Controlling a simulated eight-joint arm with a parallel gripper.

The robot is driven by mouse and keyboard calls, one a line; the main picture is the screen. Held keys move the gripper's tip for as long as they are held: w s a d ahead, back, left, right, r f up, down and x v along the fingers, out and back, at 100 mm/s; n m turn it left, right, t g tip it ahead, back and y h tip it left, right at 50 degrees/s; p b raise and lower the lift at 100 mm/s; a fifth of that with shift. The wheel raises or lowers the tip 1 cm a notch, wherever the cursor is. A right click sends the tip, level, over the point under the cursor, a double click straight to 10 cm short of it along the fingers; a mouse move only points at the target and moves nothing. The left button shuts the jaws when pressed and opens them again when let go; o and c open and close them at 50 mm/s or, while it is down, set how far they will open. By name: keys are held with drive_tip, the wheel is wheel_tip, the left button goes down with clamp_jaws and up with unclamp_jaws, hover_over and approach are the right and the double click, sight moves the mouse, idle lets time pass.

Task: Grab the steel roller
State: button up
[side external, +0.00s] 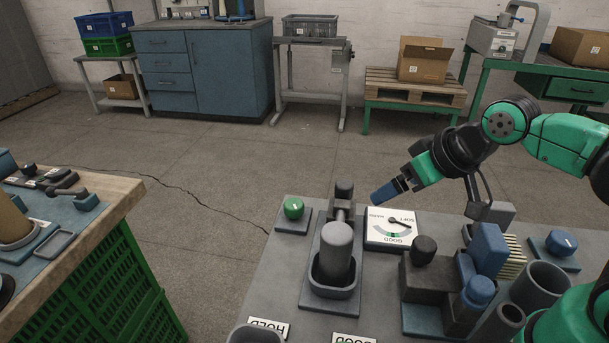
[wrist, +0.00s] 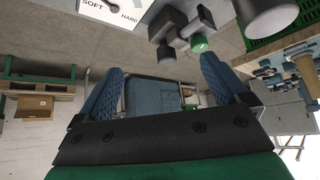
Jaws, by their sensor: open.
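A grey upright cylinder with a rounded top edge, which looks like the steel roller (side external: 336,252), stands in a dark cup-like holder (side external: 330,291) on the grey bench. Its lower end is hidden by the holder's rim. It seems to show at the top right of the wrist view (wrist: 270,14). My gripper (side external: 383,194), with blue fingers, is to the right of and beyond the roller, near the gauge, pointing left and slightly down. In the wrist view my gripper (wrist: 163,66) has its fingers wide apart with nothing between them.
A dial gauge (side external: 391,229) marked SOFT, HARD and GOOD lies below my gripper. A dark post (side external: 343,192) stands behind the roller, and a green knob (side external: 293,208) is to its left. Dark blocks and tubes (side external: 538,286) crowd the right. Open floor lies beyond the bench.

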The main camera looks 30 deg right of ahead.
sight(342, 230)
drive_tip(key=a+n+g+y, duration=0.1)
drive_tip(key=a+n+y, duration=0.1)
drive_tip(key=n+y, duration=0.2)
drive_tip(key=a+f+n+g+y, duration=0.1)
drive_tip(key=n+g+y, duration=0.1)
drive_tip(key=n+y, duration=0.2)
drive_tip(key=a+f+n+g+y, duration=0.1)
drive_tip(key=a+n+y, duration=0.1)
drive_tip(key=n, duration=0.5)
drive_tip(key=shift+w+a+g+y, duration=0.15)
drive_tip(key=shift+a+g+y, duration=0.25)
drive_tip(key=shift+y, duration=0.5)
drive_tip(key=shift+a+f+n, duration=0.1)
drive_tip(key=shift+a+n, duration=0.1)
drive_tip(key=shift+n, duration=0.2)
drive_tip(key=shift+x, duration=2.6)
clamp_jaws()
